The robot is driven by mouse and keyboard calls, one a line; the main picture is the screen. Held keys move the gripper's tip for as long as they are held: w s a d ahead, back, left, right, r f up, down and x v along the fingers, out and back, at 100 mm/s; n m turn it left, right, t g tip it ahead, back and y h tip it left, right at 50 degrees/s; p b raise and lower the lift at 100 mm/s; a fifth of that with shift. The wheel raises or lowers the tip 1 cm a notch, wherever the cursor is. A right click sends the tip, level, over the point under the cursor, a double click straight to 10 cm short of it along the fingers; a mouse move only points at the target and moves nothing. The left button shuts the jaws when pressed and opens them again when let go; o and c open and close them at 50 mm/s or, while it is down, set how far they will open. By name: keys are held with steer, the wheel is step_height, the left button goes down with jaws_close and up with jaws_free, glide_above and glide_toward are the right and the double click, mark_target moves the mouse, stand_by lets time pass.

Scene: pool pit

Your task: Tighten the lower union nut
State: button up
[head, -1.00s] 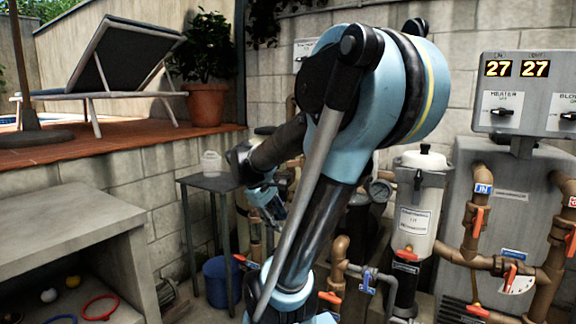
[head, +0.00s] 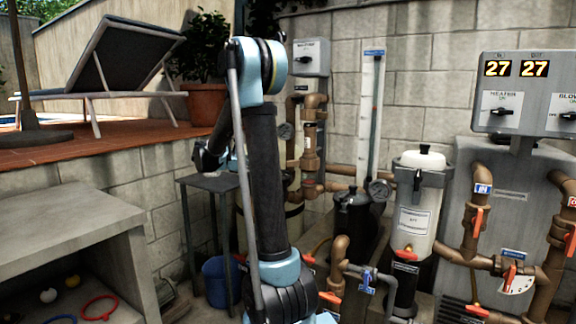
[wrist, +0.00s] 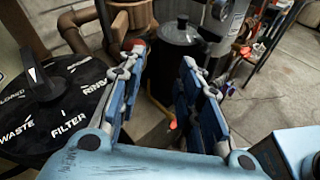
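My gripper (wrist: 164,60) is open in the wrist view, its two blue-padded fingers apart with nothing between them. In the head view my wrist end shows at the left, above the small table, and the fingers cannot be made out. A brown pipe fitting (wrist: 130,16) stands just beyond the left fingertip in the wrist view, with a red part (wrist: 134,44) below it. In the head view brown pipework with thicker collars (head: 309,162) rises on the back wall. I cannot tell which collar is the lower union nut.
A black valve top (wrist: 58,100) marked WASTE and FILTER lies left of my gripper. A dark lidded pot (wrist: 178,38) stands beyond the fingers. A small table (head: 208,183), blue bucket (head: 216,281) and white filter canister (head: 416,215) stand nearby. Open floor (wrist: 285,95) shows at right.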

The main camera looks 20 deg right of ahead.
steer(key=w+a+n+g+h, duration=0.1)
steer(key=w+a+n+h, duration=0.2)
steer(key=w, duration=0.5)
steer(key=m, duration=0.1)
glide_toward(304, 163)
steer(key=w+d, duration=0.1)
steer(key=d, duration=0.1)
steer(key=w+d, duration=0.1)
steer(key=d, duration=0.1)
steer(key=shift+w+d, duration=0.25)
steer(key=shift+c, duration=0.4)
jaws_close()
